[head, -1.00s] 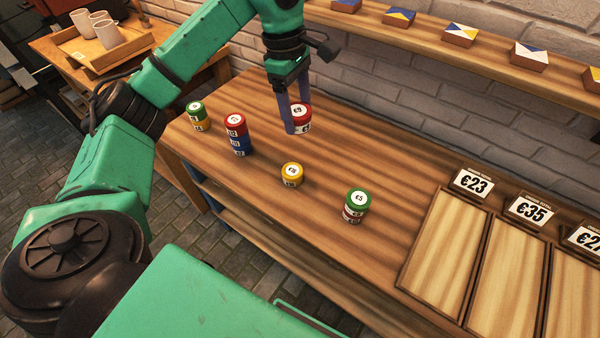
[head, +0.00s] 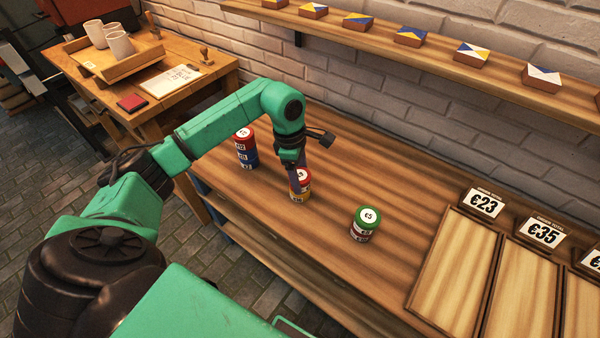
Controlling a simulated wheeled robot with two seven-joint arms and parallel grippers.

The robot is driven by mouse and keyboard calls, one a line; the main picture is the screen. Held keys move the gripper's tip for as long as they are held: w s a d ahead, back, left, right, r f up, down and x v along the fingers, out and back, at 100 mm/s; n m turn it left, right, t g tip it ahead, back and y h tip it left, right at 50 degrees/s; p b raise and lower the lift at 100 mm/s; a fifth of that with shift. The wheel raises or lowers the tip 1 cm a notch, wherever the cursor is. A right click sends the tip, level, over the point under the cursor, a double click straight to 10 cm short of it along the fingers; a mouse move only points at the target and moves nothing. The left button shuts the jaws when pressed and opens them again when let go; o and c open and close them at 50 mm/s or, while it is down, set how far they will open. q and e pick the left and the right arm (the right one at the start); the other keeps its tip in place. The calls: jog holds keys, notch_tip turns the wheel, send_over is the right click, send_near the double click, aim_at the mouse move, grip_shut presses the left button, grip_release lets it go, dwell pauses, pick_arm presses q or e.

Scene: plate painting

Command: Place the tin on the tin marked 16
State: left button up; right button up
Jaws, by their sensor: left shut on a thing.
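My left gripper (head: 299,180) is shut on a red tin with a white lid label (head: 304,175). The red tin is right over the yellow tin (head: 299,197), which stands on the workbench. The two look in line, with no clear gap between them; I cannot tell whether the red tin's weight rests on it. A finger covers part of both tins, and the yellow tin's number is hidden. My right gripper is not in view.
A stack of a red tin over blue (head: 246,150) stands to the left, and a green-topped stack (head: 365,224) to the right. Framed wooden panels with price cards (head: 483,203) lie further right. A shelf with small painted boxes (head: 414,38) runs along the wall. The bench behind is clear.

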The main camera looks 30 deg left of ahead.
pick_arm(q)
jog(key=shift+f, duration=0.2)
jog(key=o, duration=1.1)
jog(key=shift+f, duration=0.1)
jog(key=o, duration=0.4)
jog(key=r, duration=0.4)
jog(key=a+r+b, duration=0.1)
jog(key=r, duration=0.3)
jog(key=r+b, duration=0.1)
jog(key=r, duration=0.3)
jog(key=shift+s+a+r, duration=0.15)
jog(key=shift+s+a, duration=0.1)
jog(key=shift+a, duration=0.1)
